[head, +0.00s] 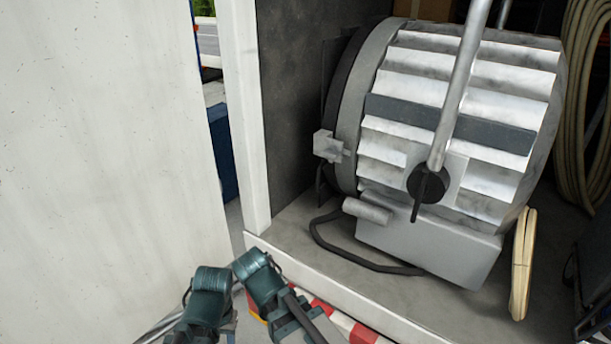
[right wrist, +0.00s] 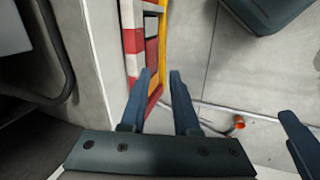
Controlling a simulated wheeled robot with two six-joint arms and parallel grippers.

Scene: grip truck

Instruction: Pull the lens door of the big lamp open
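The big lamp (head: 455,110) is a ribbed grey drum lying on the truck floor, its front turned left. The front edge shows a grey ring (head: 362,100) and a dark rim (head: 345,120), which seems to be the lens door; its face is hidden. A small grey block (head: 328,146) sticks out at this edge. My right gripper (right wrist: 161,78) has its two fingers apart and nothing between them. In the head view both my arms (head: 205,300) are low at bottom centre, below and left of the lamp, apart from it. My left fingers are not clear there.
A white panel (head: 100,150) fills the left. A white post (head: 243,110) and sill (head: 340,298) frame the lamp bay, with a red-and-white striped edge (head: 350,328) below. A grey yoke bar (head: 458,85) crosses the lamp. Coiled cable (head: 583,90) hangs at right.

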